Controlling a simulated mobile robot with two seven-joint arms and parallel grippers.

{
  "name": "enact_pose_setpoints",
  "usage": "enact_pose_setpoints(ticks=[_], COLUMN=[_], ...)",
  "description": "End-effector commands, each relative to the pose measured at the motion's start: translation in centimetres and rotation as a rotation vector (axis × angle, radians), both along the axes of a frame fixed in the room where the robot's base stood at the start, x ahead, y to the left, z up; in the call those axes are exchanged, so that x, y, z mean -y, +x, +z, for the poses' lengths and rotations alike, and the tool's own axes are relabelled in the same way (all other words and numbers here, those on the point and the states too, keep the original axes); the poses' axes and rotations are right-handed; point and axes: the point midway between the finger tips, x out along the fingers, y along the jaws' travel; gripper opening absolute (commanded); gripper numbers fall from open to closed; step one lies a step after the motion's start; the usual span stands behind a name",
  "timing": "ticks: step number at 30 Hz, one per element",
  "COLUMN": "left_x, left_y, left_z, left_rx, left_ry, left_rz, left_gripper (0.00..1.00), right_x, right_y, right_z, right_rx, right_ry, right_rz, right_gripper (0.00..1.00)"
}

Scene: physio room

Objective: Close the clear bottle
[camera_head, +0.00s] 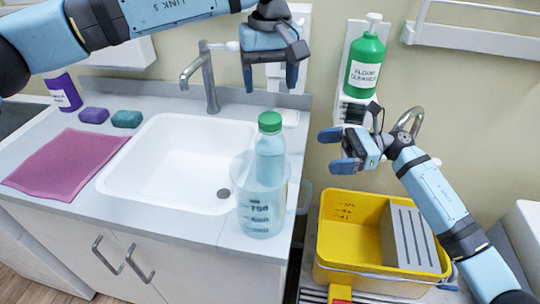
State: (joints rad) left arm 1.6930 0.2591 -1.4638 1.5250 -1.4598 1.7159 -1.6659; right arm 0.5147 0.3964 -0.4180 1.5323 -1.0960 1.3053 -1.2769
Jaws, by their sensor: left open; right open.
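The clear bottle (269,162) stands upright at the right end of the counter, beside the sink. A green cap (269,122) sits on its top; I cannot tell how tightly. A clear measuring jug (260,218) with dark markings overlaps its lower part; I cannot tell whether the bottle is inside or behind it. My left gripper (270,80) is open and empty, pointing down, above the cap in the picture and apart from it. My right gripper (336,150) is open and empty, to the right of the bottle, fingers pointing left.
A white sink (165,178) with a tap (207,82) lies left of the bottle. A pink cloth (68,163), two sponges (126,118) and a purple bottle (65,93) are further left. A yellow bucket (347,240) stands lower right; a green floor cleaner bottle (364,68) is behind.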

Motion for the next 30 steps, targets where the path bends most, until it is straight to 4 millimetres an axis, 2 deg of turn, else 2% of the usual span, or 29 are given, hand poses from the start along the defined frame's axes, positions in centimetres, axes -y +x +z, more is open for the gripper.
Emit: enact_pose_setpoints(ticks=[5, 10, 24, 30], left_x=[0.0, 0.0, 0.0, 0.0], left_y=[0.0, 0.0, 0.0, 0.0], left_z=[0.0, 0.0, 0.0, 0.0], left_rx=[-0.001, -0.001, -0.002, -0.002], left_ry=[-0.001, -0.002, -0.002, -0.002], left_rz=[0.001, 0.001, 0.001, 0.001], left_gripper=[0.7, 0.7, 0.7, 0.7], right_x=[-0.1, -1.6, -10.5, -12.9], right_y=[0.0, -0.2, -1.1, -1.4], right_z=[0.0, 0.0, 0.0, 0.0], right_rx=[-0.001, -0.001, -0.002, -0.001], right_ry=[0.001, 0.003, 0.004, 0.003], right_rz=[0.0, 0.001, 0.002, -0.001], right_gripper=[0.99, 0.99, 0.99, 0.99])
